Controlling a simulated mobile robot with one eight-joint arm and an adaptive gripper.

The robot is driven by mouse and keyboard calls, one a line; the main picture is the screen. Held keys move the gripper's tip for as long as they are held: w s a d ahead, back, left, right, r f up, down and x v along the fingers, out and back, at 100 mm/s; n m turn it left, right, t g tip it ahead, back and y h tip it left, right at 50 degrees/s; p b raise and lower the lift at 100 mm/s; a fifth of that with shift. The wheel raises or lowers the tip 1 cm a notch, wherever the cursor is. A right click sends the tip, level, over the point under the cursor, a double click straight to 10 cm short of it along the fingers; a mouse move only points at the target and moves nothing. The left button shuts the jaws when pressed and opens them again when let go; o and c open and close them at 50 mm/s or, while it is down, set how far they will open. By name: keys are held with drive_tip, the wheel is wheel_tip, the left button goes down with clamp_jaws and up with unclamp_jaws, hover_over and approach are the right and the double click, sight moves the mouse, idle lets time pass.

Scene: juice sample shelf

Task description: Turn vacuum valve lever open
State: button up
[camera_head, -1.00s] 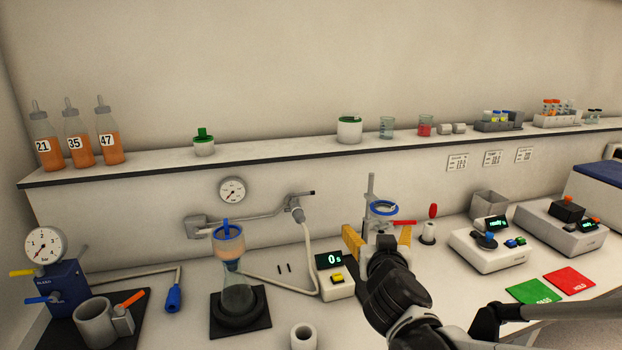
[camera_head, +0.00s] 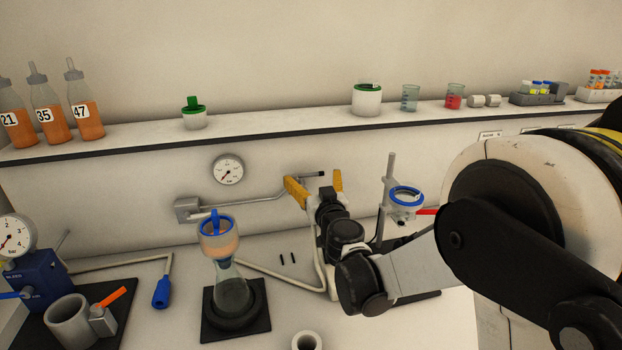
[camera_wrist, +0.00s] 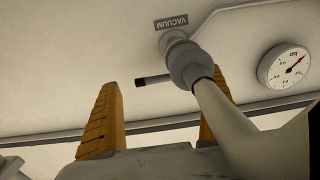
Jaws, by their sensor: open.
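The vacuum valve sits on the wall pipe behind the bench. In the wrist view its grey body (camera_wrist: 184,62) hangs under an upside-down VACUUM label, with a hose running off it. Its short lever (camera_wrist: 153,79) has a dark tip and points left, nearly level in that picture. My gripper (camera_wrist: 163,86) is open, with one yellow finger on each side of the lever's picture position; I cannot tell whether either touches it. In the head view my gripper (camera_head: 313,177) is up at the valve and hides most of it; the lever's dark tip (camera_head: 321,174) shows between the fingers.
A round wall gauge (camera_head: 228,169) is left of the valve. A filter flask (camera_head: 233,292) with an orange-filled funnel stands on a dark base below. A blue ring stand (camera_head: 405,195) is close right of my gripper. The shelf edge (camera_head: 250,137) runs above.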

drive_tip(key=shift+x, duration=1.15)
drive_tip(key=shift+c, duration=0.3)
drive_tip(key=c, duration=1.4)
drive_tip(key=shift+h, duration=0.3)
drive_tip(key=shift+c, duration=0.3)
drive_tip(key=shift+s+m+t+h, duration=0.15)
drive_tip(key=shift+s+m+h, duration=0.05)
drive_tip(key=shift+m+h, duration=0.55)
drive_tip(key=shift+s+m+t+h, duration=0.15)
drive_tip(key=shift+m+h, duration=0.4)
drive_tip(key=shift+h, duration=0.4)
drive_tip(key=shift+s+m+h, duration=0.2)
drive_tip(key=shift+m+h, duration=0.6)
drive_tip(key=shift+h, duration=0.45)
drive_tip(key=shift+s+m+h, duration=0.2)
drive_tip(key=shift+m+h, duration=0.6)
drive_tip(key=shift+h, duration=0.45)
